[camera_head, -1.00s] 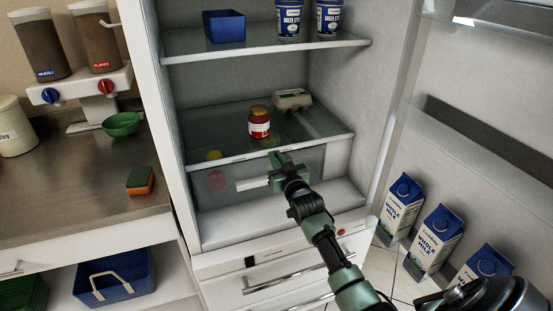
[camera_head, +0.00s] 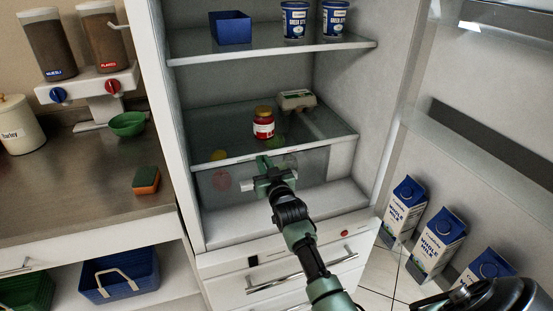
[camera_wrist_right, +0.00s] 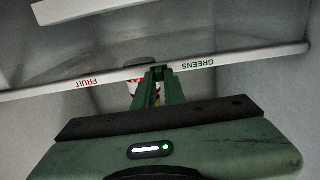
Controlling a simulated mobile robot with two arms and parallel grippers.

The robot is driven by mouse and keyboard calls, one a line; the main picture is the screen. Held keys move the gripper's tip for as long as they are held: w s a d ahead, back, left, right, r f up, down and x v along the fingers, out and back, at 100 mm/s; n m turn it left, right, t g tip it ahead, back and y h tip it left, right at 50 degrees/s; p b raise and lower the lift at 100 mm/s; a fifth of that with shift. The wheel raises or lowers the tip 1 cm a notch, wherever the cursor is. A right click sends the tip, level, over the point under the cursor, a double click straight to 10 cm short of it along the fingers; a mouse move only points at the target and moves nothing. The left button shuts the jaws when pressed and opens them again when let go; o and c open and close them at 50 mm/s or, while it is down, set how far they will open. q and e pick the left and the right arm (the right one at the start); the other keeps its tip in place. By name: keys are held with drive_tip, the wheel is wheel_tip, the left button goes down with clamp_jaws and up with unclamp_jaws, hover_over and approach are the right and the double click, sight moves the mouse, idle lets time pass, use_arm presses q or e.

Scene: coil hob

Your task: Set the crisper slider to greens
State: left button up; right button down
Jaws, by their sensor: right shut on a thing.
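The crisper (camera_head: 215,200) is the clear drawer under the lower glass shelf in the open fridge. Its slider runs on the pale front strip (camera_head: 215,164), which also shows in the right wrist view (camera_wrist_right: 230,59). There the strip carries a red FRUIT label (camera_wrist_right: 90,82) and a green GREENS label (camera_wrist_right: 195,65). My right gripper (camera_head: 263,162) is at the strip, with its fingertips (camera_wrist_right: 157,74) between the labels, nearer GREENS. It is shut on the slider, which the fingers mostly hide. My left gripper is not in view.
A red jar (camera_head: 264,126) and an egg carton (camera_head: 297,100) stand on the shelf just above the strip. Milk cartons (camera_head: 438,236) stand in the door at right.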

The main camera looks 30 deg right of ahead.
drive_tip(key=shift+a+f, duration=0.1)
drive_tip(key=shift+a, duration=0.25)
drive_tip(key=shift+w, duration=0.1)
drive_tip(key=c, duration=1.8)
unclamp_jaws()
drive_tip(key=o, duration=0.3)
drive_tip(key=shift+a, duration=0.2)
drive_tip(key=shift+d, duration=0.1)
drive_tip(key=v, duration=0.8)
drive_tip(key=shift+w, duration=0.1)
